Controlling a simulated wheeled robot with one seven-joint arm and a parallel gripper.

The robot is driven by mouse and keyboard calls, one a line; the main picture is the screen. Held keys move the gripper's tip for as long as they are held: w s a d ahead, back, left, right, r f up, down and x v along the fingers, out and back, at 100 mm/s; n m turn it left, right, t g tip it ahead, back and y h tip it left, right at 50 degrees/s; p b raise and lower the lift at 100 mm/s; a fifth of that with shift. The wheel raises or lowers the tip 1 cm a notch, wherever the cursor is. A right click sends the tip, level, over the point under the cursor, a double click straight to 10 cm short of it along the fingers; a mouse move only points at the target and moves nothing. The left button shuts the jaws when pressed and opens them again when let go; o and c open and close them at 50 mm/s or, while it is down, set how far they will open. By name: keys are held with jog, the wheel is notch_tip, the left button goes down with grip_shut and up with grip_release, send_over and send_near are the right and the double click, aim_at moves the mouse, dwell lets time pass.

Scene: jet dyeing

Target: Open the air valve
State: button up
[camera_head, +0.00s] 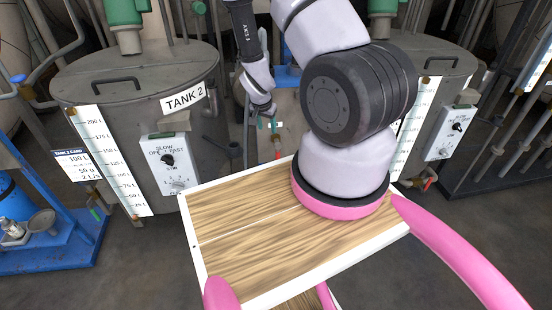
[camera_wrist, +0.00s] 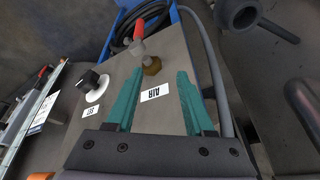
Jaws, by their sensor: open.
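The air valve (camera_wrist: 142,44) shows in the wrist view, with a red-tipped lever and a brass-coloured body on a grey panel (camera_wrist: 120,75). The lever points toward the top of the picture. A white AIR label (camera_wrist: 157,93) is just below the valve. My gripper (camera_wrist: 159,73) is open, with its two teal fingers either side of the label. The valve lies ahead of the fingertips, and nothing is between them. In the head view my gripper (camera_head: 268,124) is small and partly hidden beyond the wooden top.
A black knob (camera_wrist: 92,82) sits left of the valve on the panel. Tank 2 (camera_head: 140,90) stands left of my arm, with another tank (camera_head: 440,80) at right.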

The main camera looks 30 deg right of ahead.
send_near(279, 157)
jog(key=shift+w+f+h, duration=0.4)
jog(key=shift+w+f, duration=0.25)
jog(key=shift+w, duration=0.25)
jog(key=x, duration=1)
jog(key=shift+d+f, duration=0.1)
jog(key=shift+f, duration=0.2)
grip_shut()
